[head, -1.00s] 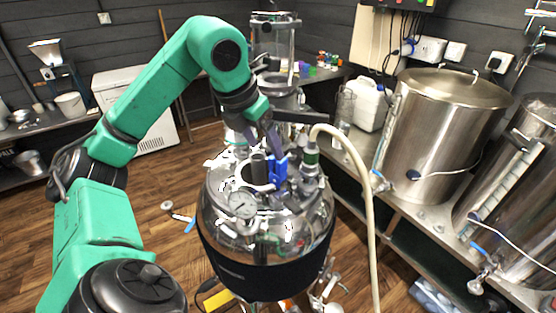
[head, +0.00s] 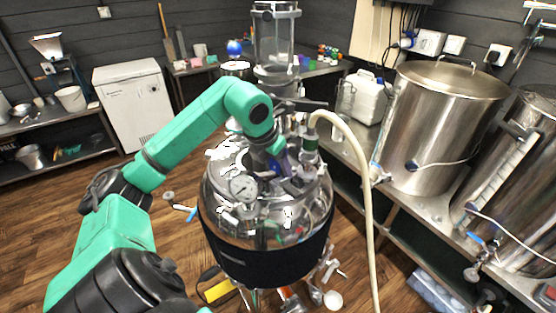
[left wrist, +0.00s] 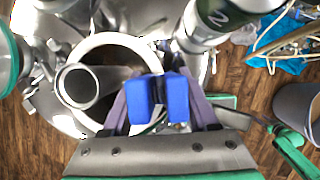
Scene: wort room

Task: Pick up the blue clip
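In the head view my left gripper (head: 279,160) is low over the lid of the steel vessel (head: 222,215) and hides most of the clip. My right gripper is not in view.
A pale hose (head: 366,190) rises from a green-banded fitting (head: 310,143) close right of my gripper. A pressure gauge (head: 243,188) stands on the lid at front left. A large steel pot (head: 440,130) stands on the bench at right. Wooden floor is open at left.

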